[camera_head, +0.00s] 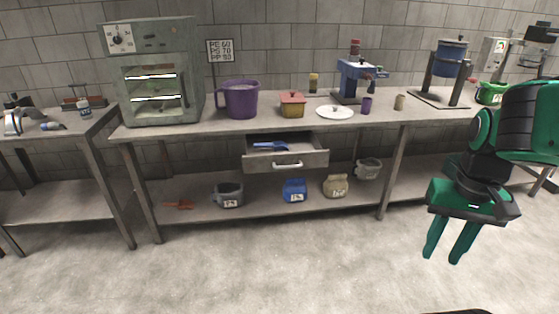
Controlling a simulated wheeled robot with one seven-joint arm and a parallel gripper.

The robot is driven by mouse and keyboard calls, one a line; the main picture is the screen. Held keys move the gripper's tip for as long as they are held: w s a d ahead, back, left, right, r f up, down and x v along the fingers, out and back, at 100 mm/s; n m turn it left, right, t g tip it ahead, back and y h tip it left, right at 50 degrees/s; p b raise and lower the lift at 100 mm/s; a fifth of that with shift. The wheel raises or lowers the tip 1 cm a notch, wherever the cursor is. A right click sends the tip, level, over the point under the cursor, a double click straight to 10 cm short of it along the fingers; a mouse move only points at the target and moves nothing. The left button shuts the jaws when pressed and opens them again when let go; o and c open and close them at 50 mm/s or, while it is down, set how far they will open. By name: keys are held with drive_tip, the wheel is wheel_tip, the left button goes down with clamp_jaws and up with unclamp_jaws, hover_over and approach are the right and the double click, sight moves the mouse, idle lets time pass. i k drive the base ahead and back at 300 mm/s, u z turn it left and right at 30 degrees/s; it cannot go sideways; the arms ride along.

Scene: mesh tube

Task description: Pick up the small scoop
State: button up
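A small blue scoop (272,146) lies inside the open drawer (287,161) under the worktop, near the middle of the view. The drawer is pulled out and has a pale handle on its front. A larger orange-red tool (178,205), perhaps another scoop, lies on the lower shelf at the left. My gripper (444,253) is at the right, well away from the drawer and in front of the bench. Its two green fingers point down and stand apart, with nothing between them.
The workbench (215,129) carries an oven (155,70), a purple jug (239,98), a red and yellow box (292,105), a white plate (335,112) and machines at the right. Labelled containers, including a blue one (295,189), stand on the lower shelf. The floor in front is clear.

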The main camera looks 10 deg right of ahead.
sight(270, 146)
drive_tip(key=z, duration=0.1)
drive_tip(key=k, duration=0.15)
drive_tip(key=z, duration=1.25)
drive_tip(key=i, duration=1.95)
drive_tip(key=u, duration=2.95)
drive_tip(key=i, duration=0.4)
